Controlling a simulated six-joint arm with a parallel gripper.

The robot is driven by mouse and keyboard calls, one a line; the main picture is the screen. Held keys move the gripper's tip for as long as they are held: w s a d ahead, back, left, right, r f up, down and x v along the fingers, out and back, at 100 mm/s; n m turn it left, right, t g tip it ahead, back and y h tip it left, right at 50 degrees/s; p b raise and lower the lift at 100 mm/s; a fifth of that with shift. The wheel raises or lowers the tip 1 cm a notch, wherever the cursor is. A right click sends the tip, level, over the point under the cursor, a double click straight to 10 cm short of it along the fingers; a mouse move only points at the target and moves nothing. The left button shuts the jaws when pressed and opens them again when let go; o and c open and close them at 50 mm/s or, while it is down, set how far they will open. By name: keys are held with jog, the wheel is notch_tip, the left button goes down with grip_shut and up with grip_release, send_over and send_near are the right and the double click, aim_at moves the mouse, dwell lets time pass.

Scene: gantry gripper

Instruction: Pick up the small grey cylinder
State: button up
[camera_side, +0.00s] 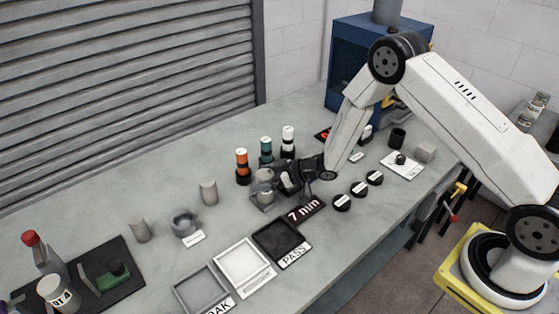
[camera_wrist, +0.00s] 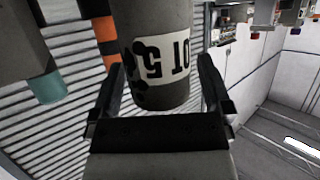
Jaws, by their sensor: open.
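In the wrist view a grey cylinder (camera_wrist: 160,25) with a white label, lettered upside down and partly cut off, stands between the two fingers of my gripper (camera_wrist: 161,68). The fingers are open, one on each side of it, and I cannot tell whether either touches. In the side view my gripper (camera_side: 277,184) is low over the bench at a grey cylinder (camera_side: 265,177) on a small dark stand, partly hidden by the gripper. Two more plain grey cylinders stand to the left, one nearer (camera_side: 209,191) and one farther (camera_side: 140,230).
A "7 min" display (camera_side: 304,210), black knobs (camera_side: 341,203) and a black PASS tray (camera_side: 283,237) lie in front. A grey ring-shaped holder (camera_side: 184,222) is to the left.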

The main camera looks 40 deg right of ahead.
grip_shut()
jog(key=shift+r, duration=0.1)
dwell(0.3)
jog(key=shift+r, duration=0.1)
jog(key=shift+w+r, duration=0.1)
jog(key=shift+r, duration=0.95)
jog(key=s+d+r, duration=0.1)
jog(key=s+r, duration=0.9)
jog(key=s, duration=0.4)
jog(key=shift+d+r, duration=0.35)
jog(key=shift+d, duration=0.05)
